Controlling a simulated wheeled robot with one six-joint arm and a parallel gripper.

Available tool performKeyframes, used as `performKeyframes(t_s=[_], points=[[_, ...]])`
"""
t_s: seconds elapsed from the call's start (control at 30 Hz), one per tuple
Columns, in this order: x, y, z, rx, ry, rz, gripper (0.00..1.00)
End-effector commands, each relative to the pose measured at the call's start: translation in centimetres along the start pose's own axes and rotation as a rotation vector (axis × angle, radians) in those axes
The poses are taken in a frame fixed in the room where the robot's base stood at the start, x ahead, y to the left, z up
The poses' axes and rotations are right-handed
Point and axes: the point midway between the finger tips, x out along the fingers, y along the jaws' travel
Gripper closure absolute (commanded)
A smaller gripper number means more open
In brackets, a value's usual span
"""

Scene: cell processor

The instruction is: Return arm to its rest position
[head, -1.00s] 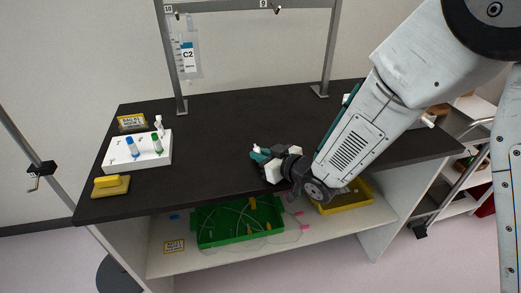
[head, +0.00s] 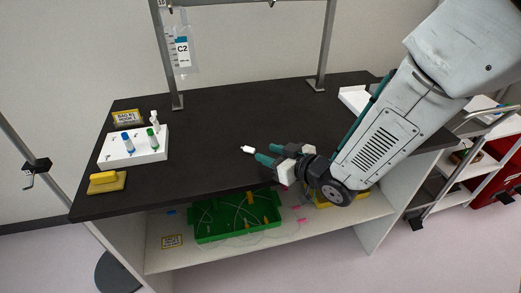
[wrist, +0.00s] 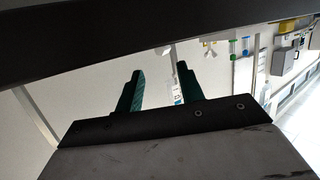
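My gripper (head: 268,154) is over the front part of the dark worktop in the head view, its teal fingers pointing left. In the wrist view my gripper (wrist: 160,88) shows two teal fingers apart with nothing between them. A small white piece (head: 248,150) lies just beyond the fingertips in the head view, apart from them. My arm reaches in from the upper right and hides part of the worktop's right side.
A white rack (head: 135,148) with blue- and green-capped tubes stands on the worktop (head: 220,125) at left, near a yellow block (head: 105,182). A C2 bag (head: 182,52) hangs from the frame. A green tray (head: 235,217) sits on the lower shelf. A metal cart (head: 465,165) stands right.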

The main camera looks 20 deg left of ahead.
Motion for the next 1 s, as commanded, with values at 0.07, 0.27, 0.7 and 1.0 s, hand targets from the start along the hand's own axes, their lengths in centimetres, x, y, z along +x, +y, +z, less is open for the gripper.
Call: performKeyframes(t_s=[0.07, 0.27, 0.7, 1.0], points=[[-1.1, 0.1, 0.0, 0.0, 0.0, 0.002, 0.62], [-2.4, 0.0, 0.0, 0.0, 0.0, 0.0, 0.62], [-2.4, 0.1, 0.0, 0.0, -0.001, 0.001, 0.62], [-7.9, 7.5, -2.1, 0.002, -0.189, 0.246, 0.62]])
